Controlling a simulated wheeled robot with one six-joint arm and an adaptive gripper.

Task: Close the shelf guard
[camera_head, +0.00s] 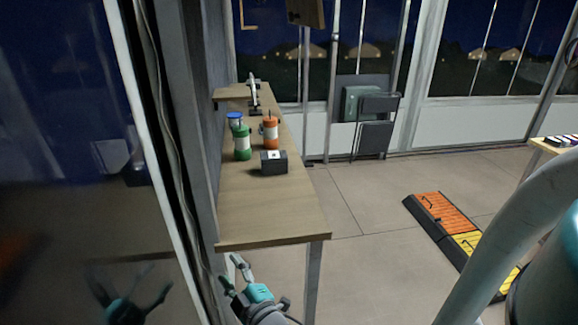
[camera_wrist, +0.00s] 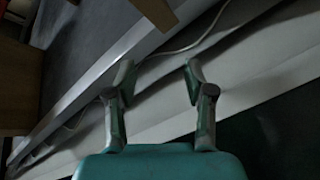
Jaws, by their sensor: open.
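I cannot clearly make out a shelf guard in either view. A wooden shelf or counter (camera_head: 265,210) runs along the left wall in the head view. My gripper (camera_head: 231,270) is low in front of the shelf's near end, below its top and close to the window frame. In the wrist view my gripper (camera_wrist: 158,74) has its two fingers apart with nothing between them. Behind the fingers are a pale sill, a metal rail (camera_wrist: 85,85) and a thin cable (camera_wrist: 185,47).
On the shelf stand a green bottle (camera_head: 242,142), a blue-topped container (camera_head: 235,120), an orange bottle (camera_head: 270,132) and a dark box (camera_head: 274,162). A folded chair (camera_head: 375,138) leans at the back. An orange and yellow ramp (camera_head: 440,216) lies on otherwise open floor.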

